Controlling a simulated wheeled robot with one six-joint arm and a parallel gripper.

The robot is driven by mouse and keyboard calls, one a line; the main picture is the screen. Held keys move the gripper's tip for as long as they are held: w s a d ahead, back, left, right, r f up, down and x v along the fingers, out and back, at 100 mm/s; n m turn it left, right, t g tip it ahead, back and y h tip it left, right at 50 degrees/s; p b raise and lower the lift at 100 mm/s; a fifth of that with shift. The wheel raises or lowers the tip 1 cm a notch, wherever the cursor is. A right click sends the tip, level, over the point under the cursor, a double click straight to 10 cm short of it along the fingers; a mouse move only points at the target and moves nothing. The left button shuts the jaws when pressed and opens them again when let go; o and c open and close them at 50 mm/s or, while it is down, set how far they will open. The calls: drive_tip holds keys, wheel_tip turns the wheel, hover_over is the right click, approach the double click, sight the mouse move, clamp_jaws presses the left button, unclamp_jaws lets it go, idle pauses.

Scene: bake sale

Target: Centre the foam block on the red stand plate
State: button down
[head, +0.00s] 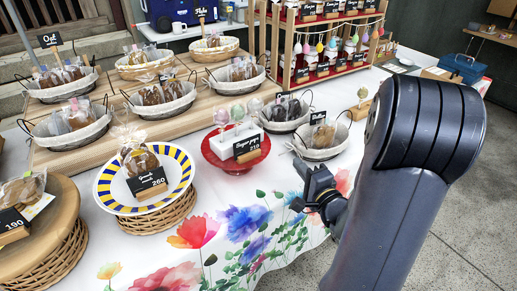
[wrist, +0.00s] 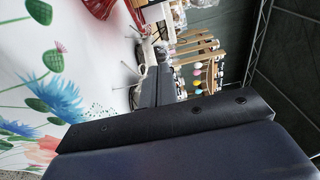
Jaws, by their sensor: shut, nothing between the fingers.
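The white foam block (head: 222,142) sits on the red stand plate (head: 262,160) in the middle of the head view. Wrapped pops stand up from it, and a black sign covers part of its front. It looks towards the back of the plate, but its exact offset is hard to judge. The red plate also shows at the top of the wrist view (wrist: 98,8); the foam block is not clear there. My gripper (head: 303,204) is to the right of and nearer than the stand, apart from it. Its fingers (wrist: 157,72) are shut and empty.
A blue-and-yellow striped plate (head: 108,192) on a wicker base stands left of the stand. Baskets of wrapped goods (head: 322,153) stand behind and right of it. Wooden shelves (head: 288,75) rise at the back. The flowered cloth (head: 215,222) in front is clear.

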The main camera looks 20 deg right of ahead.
approach(262, 137)
drive_tip(key=w+d, duration=0.3)
drive_tip(key=w, duration=0.1)
drive_tip(key=shift+w+a+b, duration=0.35)
drive_tip(key=shift+w+a, duration=1)
drive_tip(key=shift+a, duration=0.2)
drive_tip(key=shift+w+a+b, duration=0.4)
drive_tip(key=shift+w+a, duration=0.1)
drive_tip(key=shift+a, duration=0.25)
drive_tip(key=shift+d, duration=0.1)
